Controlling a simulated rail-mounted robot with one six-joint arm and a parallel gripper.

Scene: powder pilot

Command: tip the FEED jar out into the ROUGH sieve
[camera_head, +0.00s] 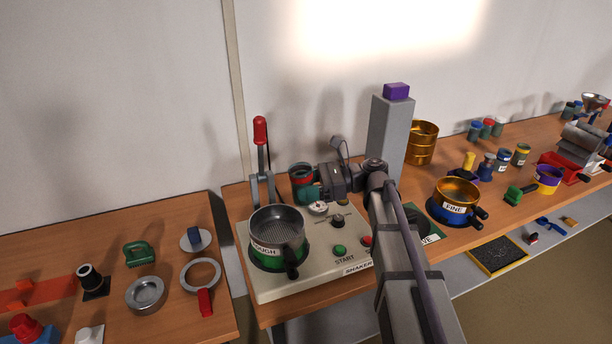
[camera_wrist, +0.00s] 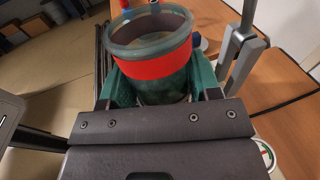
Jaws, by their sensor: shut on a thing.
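A jar with a red band (camera_head: 301,174) is held upright in my gripper (camera_head: 308,192), above the back of the shaker. No FEED lettering is readable on it. In the wrist view the jar (camera_wrist: 152,66) sits between the green jaws of my gripper (camera_wrist: 152,84), which are shut on it; its mouth is open and faces up. The ROUGH sieve (camera_head: 277,231), a grey metal pan with a green base and black handle, sits on the shaker at the front left of the jar. Its mesh looks empty. The jar is apart from the sieve, to its right and behind.
The cream shaker (camera_head: 313,273) has START and red buttons. A clamp lever with a red handle (camera_head: 260,131) rises behind the sieve. The FINE sieve (camera_head: 457,195) is further right. A gap separates the left table (camera_head: 120,290).

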